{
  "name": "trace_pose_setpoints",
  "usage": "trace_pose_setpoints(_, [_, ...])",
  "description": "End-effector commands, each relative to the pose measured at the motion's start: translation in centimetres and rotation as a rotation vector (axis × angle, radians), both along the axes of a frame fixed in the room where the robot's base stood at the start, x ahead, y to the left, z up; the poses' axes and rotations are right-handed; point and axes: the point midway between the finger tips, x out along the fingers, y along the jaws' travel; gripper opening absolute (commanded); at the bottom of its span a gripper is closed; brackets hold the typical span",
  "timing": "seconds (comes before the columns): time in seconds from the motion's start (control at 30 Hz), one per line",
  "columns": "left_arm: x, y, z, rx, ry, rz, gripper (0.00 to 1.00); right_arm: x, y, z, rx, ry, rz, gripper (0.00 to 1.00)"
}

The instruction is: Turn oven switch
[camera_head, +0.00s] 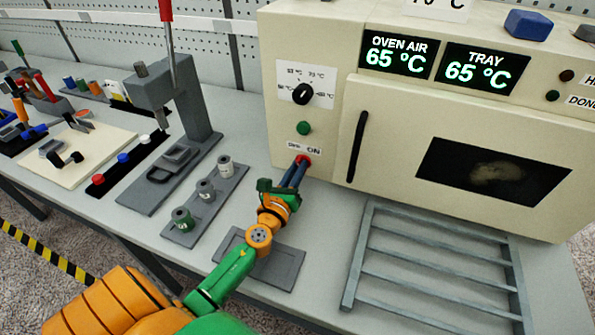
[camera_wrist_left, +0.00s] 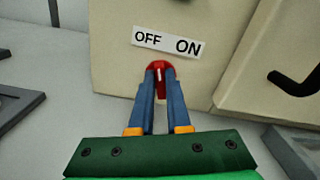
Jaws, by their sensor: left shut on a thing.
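The cream oven (camera_head: 350,100) stands at the back right with its door closed. Its red switch (camera_head: 303,159) is low on the left panel, under an OFF/ON label (camera_head: 304,149). In the left wrist view the red switch (camera_wrist_left: 160,68) shows a white mark pointing roughly up, below the label (camera_wrist_left: 168,43). My left gripper (camera_head: 296,172) is at the switch, its blue fingers close together and shut on it. The fingertips (camera_wrist_left: 160,75) cover the lower part of the switch. My right gripper is not in view.
A black dial (camera_head: 303,94) and green button (camera_head: 304,128) sit above the switch. The black door handle (camera_head: 358,146) is to its right. A grey rack (camera_head: 435,262) lies in front of the oven. Spools on a grey strip (camera_head: 206,188) and a press (camera_head: 170,100) stand left.

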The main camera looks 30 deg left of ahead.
Motion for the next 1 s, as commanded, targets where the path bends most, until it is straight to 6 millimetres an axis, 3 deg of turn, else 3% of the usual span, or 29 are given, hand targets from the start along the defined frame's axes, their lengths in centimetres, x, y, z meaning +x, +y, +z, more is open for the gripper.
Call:
trace_pose_setpoints(0.43, [-0.02,0.14,-0.08,-0.250,-0.061,0.000,0.00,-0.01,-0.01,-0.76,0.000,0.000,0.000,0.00])
trace_pose_setpoints(1.0, [-0.03,0.16,-0.06,-0.308,-0.074,-0.002,0.00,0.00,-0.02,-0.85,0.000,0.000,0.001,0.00])
